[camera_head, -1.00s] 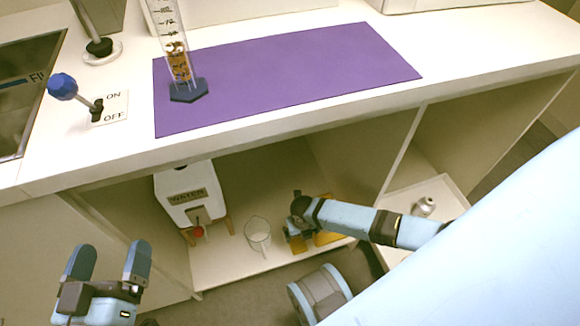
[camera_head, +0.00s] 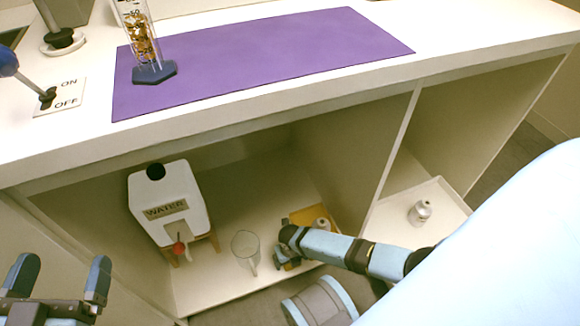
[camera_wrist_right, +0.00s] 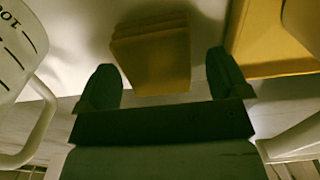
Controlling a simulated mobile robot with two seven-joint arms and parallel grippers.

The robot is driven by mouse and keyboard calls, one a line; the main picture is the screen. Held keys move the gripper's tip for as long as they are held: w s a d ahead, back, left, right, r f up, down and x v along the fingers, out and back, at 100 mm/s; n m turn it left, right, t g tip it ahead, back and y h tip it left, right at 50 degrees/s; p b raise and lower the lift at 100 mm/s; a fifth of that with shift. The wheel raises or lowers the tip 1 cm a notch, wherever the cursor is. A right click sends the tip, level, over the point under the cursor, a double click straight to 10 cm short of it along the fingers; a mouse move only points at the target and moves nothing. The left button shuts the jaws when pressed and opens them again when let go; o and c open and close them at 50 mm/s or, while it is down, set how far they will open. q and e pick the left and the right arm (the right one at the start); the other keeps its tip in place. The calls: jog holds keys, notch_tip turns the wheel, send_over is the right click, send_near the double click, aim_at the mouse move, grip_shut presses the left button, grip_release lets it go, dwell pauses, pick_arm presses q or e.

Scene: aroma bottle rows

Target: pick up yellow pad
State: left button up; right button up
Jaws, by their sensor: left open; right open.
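The yellow pad (camera_wrist_right: 150,58) is a small layered block, upright in the right wrist view, just beyond and between my right fingertips. My right gripper (camera_wrist_right: 163,72) is open, with one finger to either side of the pad; I cannot tell whether either touches it. In the head view my right gripper (camera_head: 284,260) is inside the lower cabinet, just right of the clear beaker, and mostly hides the pad. My left gripper (camera_head: 62,275) is open and empty in front of the cabinet, at lower left.
A clear beaker (camera_head: 245,250) stands close left of the right gripper; its handle shows in the wrist view (camera_wrist_right: 38,130). A yellow tray (camera_head: 302,214) with a small bottle (camera_head: 322,225) lies behind. A white water dispenser (camera_head: 165,205) is left. The counter (camera_head: 300,95) overhangs the shelf.

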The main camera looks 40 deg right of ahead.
pick_arm(q)
jog(key=shift+r, duration=0.1)
pick_arm(e)
jog(key=shift+f, duration=0.1)
jog(key=c, duration=1)
jog(key=shift+r+p, duration=0.3)
jog(key=shift+r, duration=0.05)
notch_tip(320, 180, up, 9)
jog(key=p, duration=0.5)
jog(key=shift+r+p, duration=0.15)
jog(key=shift+p, duration=0.15)
pick_arm(q)
notch_tip(320, 180, up, 6)
jog(key=s+d+n+p, duration=0.1)
jog(key=s+n+p, duration=0.1)
jog(key=n+p, duration=0.2)
jog(key=shift+s+r+t, duration=0.25)
jog(key=shift+s+t, duration=0.15)
pick_arm(e)
notch_tip(320, 180, up, 10)
